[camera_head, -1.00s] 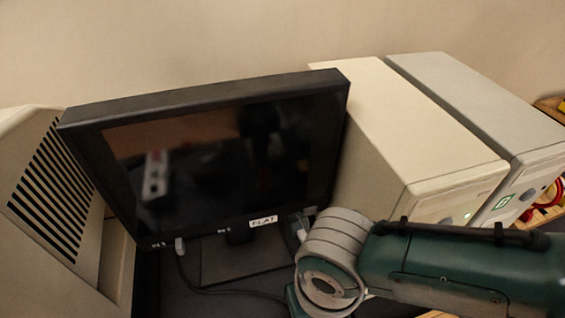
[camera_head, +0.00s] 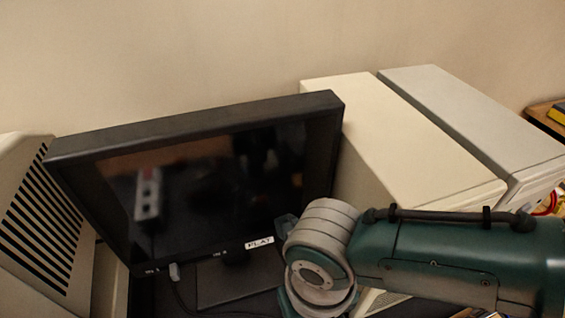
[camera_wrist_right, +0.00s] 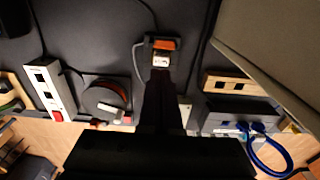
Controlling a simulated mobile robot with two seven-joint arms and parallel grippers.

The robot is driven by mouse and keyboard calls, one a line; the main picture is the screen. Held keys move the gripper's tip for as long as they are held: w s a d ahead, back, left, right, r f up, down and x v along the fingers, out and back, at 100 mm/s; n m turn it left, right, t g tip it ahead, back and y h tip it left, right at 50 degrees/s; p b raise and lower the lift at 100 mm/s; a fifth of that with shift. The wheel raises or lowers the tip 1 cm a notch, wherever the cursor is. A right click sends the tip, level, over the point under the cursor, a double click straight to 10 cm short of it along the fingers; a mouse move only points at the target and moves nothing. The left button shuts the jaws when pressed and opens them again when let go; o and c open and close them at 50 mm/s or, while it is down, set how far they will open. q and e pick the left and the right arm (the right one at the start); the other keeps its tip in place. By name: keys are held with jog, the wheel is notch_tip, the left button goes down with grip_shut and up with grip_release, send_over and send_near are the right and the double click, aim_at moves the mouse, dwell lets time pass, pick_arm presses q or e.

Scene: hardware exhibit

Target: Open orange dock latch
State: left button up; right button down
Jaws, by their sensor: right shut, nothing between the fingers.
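In the right wrist view, a small dark dock (camera_wrist_right: 149,52) lies on the dark surface at the top centre. It has an orange latch piece (camera_wrist_right: 163,44) across it and a pale metallic part (camera_wrist_right: 160,60) just below. My right gripper (camera_wrist_right: 160,76) is shut and empty, its dark fingers pointing at the dock. Its tips are at or very close to the pale part; I cannot tell whether they touch. In the head view only my right arm shows, and the dock is hidden. My left gripper is in neither current view.
A power strip (camera_wrist_right: 48,86) and a dark round reel (camera_wrist_right: 104,99) lie left of the gripper. A box with blue cable (camera_wrist_right: 262,150) lies right. In the head view, a black monitor (camera_head: 190,262) stands beside beige computer cases (camera_head: 410,150).

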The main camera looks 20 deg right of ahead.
notch_tip(320, 180, up, 10)
jog(key=p, duration=0.2)
jog(key=shift+w, duration=0.25)
dwell(0.6)
